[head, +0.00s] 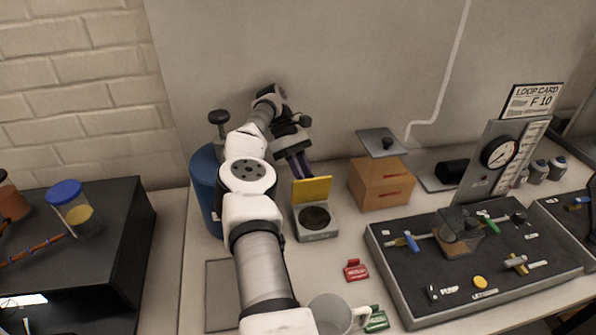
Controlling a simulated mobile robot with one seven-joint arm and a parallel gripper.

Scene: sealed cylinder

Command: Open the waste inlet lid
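A small grey box (318,234) with a dark round opening (314,217) on top stands on the bench, in the middle of the head view. A yellow lid (312,189) stands raised, roughly upright, at the back edge of the box, leaving the opening uncovered; this looks like the waste inlet. My gripper (299,168) points downward just behind and above the yellow lid, with dark purplish fingers. Whether the fingers touch the lid, and how far apart they are, I cannot tell.
A blue drum (205,190) stands left of my arm. A cardboard box (380,184) stands to the right, and a dark valve panel (400,262) lies at the front right. A mug (331,314), a red tag (356,270) and a green tag (376,320) are near the front.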

